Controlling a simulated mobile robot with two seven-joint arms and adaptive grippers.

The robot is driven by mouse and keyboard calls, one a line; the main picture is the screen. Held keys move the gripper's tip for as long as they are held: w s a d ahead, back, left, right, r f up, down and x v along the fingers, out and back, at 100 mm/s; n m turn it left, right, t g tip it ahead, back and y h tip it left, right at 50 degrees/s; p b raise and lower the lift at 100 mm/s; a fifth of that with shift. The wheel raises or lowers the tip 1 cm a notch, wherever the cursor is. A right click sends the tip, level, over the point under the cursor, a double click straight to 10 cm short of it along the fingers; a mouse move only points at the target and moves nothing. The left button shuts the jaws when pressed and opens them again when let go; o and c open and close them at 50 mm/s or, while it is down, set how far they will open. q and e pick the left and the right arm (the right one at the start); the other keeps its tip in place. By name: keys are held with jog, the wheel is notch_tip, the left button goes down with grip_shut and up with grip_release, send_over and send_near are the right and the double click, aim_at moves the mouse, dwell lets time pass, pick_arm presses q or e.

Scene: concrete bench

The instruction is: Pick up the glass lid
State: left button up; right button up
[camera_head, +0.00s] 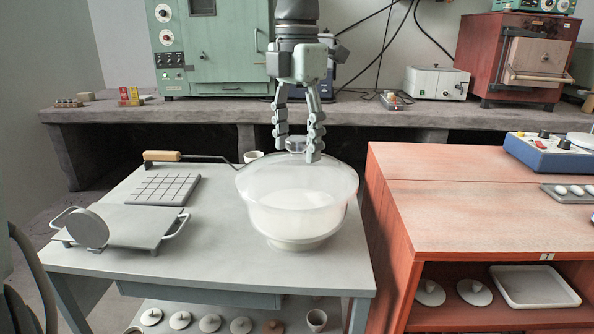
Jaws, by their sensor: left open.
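The glass lid (297,178) is a translucent, pale dome with a grey knob (296,143) on top. It sits on a whitish, see-through bowl (297,219) that stands on the grey table (203,250). My left gripper (297,150) points straight down from above, with its jaws open. One finger is on each side of the knob, and the fingertips are close to the top of the lid. I cannot tell whether they touch it. My right gripper is not in view.
Left of the bowl are a gridded tile (164,190), a wooden-handled rod (162,155) and a metal plate with a disc (118,227). An orange-red cabinet (470,200) stands close on the right. The table's front is clear.

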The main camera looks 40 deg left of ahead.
pick_arm(q)
grip_shut()
dwell(0.5)
